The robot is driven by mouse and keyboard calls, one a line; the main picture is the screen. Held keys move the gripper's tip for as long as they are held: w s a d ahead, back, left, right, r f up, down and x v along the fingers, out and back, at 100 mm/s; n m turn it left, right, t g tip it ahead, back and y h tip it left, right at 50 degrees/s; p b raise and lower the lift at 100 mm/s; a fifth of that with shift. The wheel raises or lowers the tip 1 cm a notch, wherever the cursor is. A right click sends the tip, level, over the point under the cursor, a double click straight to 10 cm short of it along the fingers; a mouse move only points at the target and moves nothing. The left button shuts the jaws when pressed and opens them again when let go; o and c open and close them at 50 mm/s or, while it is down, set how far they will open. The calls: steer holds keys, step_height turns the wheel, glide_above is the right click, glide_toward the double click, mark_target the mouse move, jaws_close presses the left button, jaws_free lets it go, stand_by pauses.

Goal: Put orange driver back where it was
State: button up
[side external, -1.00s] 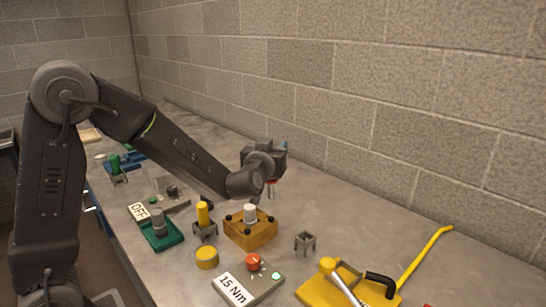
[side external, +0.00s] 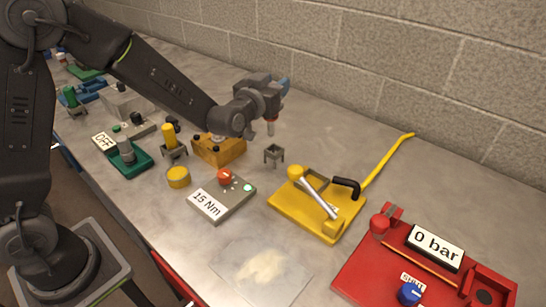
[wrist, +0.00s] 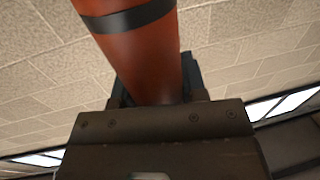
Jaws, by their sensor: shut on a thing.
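My gripper (side external: 270,103) is shut on the orange driver, whose orange handle with a black band (wrist: 140,45) fills the upper middle of the wrist view. In the side external view the driver is mostly hidden by my gripper; a thin part (side external: 271,128) shows below it, pointing down. An empty small grey four-legged holder (side external: 274,153) stands on the bench below my gripper, with a gap between it and the driver. A similar holder (side external: 175,153) to the left holds a yellow driver (side external: 169,135).
A "15 Nm" box (side external: 211,208), a yellow plate with a lever (side external: 320,223) and a red "0 bar" unit (side external: 375,273) are nearer. The block wall (side external: 350,60) runs behind.

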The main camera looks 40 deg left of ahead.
mark_target(270, 123)
steer(key=shift+m+h, duration=0.3)
steer(key=shift+h, duration=0.2)
steer(key=shift+d+f, duration=0.2)
steer(key=shift+f, duration=1.2)
steer(key=shift+d+f, duration=0.15)
steer(key=shift+f, duration=1.25)
steer(key=shift+d+f, duration=0.2)
steer(key=shift+f, duration=1.2)
steer(key=shift+f, duration=0.15)
steer(key=o, duration=0.9)
